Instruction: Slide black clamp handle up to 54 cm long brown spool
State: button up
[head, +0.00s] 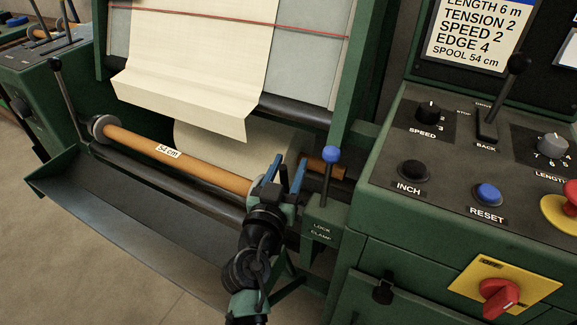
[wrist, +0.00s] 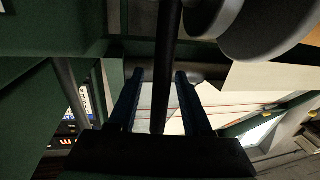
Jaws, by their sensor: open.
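The brown spool (head: 205,166), labelled 54 cm, lies across the machine with its left end at a grey disc (head: 102,125). My gripper (head: 286,172) is open at the spool's right end, its blue fingers apart. In the wrist view a dark bar, seemingly the black clamp handle (wrist: 167,60), runs between my open fingers (wrist: 157,80). I see no finger pressing on it, and its depth is unclear. Grey round discs (wrist: 262,22) show beside the bar. In the head view my gripper hides most of the handle and clamp there.
A blue-knobbed lever (head: 331,155) on the lock clamp box stands close right of my gripper. The control panel (head: 385,140) is further right. Cream cloth (head: 195,75) hangs behind the spool. A green tray (head: 130,205) lies below. A black-knobbed lever (head: 62,85) stands at left.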

grip_shut()
dwell(1.3)
